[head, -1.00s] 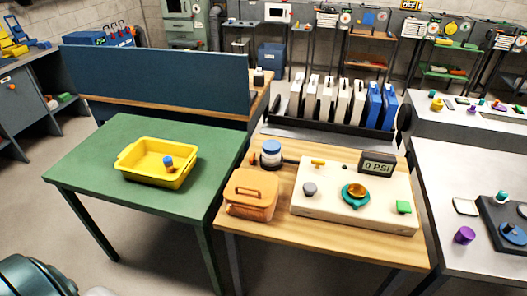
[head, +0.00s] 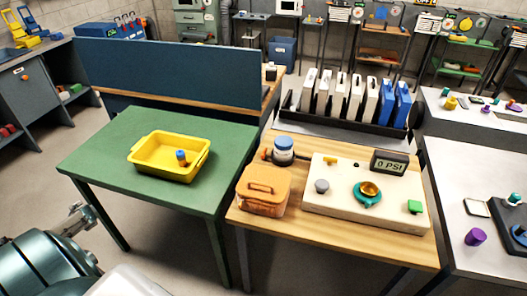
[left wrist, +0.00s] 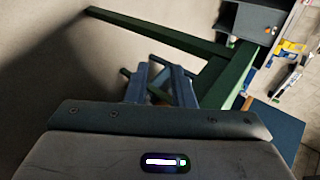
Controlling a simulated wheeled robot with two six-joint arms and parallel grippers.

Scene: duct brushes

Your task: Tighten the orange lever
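A small orange part (head: 265,153) sits beside the blue-capped jar (head: 284,150) at the wooden table's back left; it is too small to make out its shape fully. A cream panel (head: 330,205) lies on the same table with a yellow-orange handle (head: 331,161), a grey knob (head: 322,186), a gold knob in a teal ring (head: 369,190) and a green button (head: 414,207). A display (head: 390,162) reads 0 PSI. In the left wrist view my left gripper (left wrist: 160,75) has its two fingers apart with nothing between them, far from the panel. My right gripper is out of view.
An orange lidded box (head: 264,190) stands left of the panel. A green table (head: 110,150) to the left holds a yellow tray (head: 150,166) with a small blue-topped item (head: 182,157). A rack (head: 340,122) of white and blue binders stands behind. The green table's front is clear.

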